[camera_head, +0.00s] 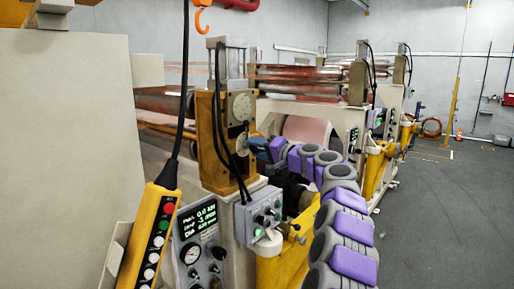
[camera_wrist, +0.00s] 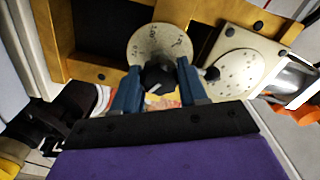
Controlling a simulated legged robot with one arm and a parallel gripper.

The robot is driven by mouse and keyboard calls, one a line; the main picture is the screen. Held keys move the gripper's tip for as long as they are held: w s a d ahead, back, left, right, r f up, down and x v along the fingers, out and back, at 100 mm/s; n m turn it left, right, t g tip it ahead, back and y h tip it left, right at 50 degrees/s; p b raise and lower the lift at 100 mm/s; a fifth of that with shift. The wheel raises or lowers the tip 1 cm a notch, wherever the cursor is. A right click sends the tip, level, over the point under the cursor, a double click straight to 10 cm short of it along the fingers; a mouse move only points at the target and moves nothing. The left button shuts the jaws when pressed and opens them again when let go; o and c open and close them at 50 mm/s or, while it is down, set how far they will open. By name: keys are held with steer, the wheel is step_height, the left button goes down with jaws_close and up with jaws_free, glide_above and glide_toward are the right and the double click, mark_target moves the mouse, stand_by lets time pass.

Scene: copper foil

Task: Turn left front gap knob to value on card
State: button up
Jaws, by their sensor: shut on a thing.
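A black knob (camera_wrist: 157,78) stands on a round, pale, marked dial plate (camera_wrist: 150,42) in the wrist view. My gripper (camera_wrist: 158,72) is shut on this knob, with one blue finger on each side of it. In the head view my gripper (camera_head: 256,143) reaches the yellow frame (camera_head: 205,130) from the right. The knob is hidden there by the fingers. The upper round dial (camera_head: 241,107) shows above my gripper. No value card can be made out for certain, and the dial marks are too small to read.
Black cables (camera_head: 226,130) hang past the frame. A yellow pendant (camera_head: 150,235) and a grey control box (camera_head: 260,215) stand nearby. The floor (camera_head: 440,210) at right is clear.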

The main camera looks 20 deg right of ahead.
steer(key=shift+d+f, duration=0.1)
steer(key=o, duration=1)
steer(key=shift+w+d, duration=0.1)
steer(key=shift+d, duration=0.05)
steer(key=shift+o, duration=0.2)
steer(key=shift+s+d, duration=0.1)
steer(key=shift+s, duration=0.3)
steer(key=v, duration=1.6)
steer(key=shift+s+d, duration=0.25)
steer(key=shift+d, duration=0.1)
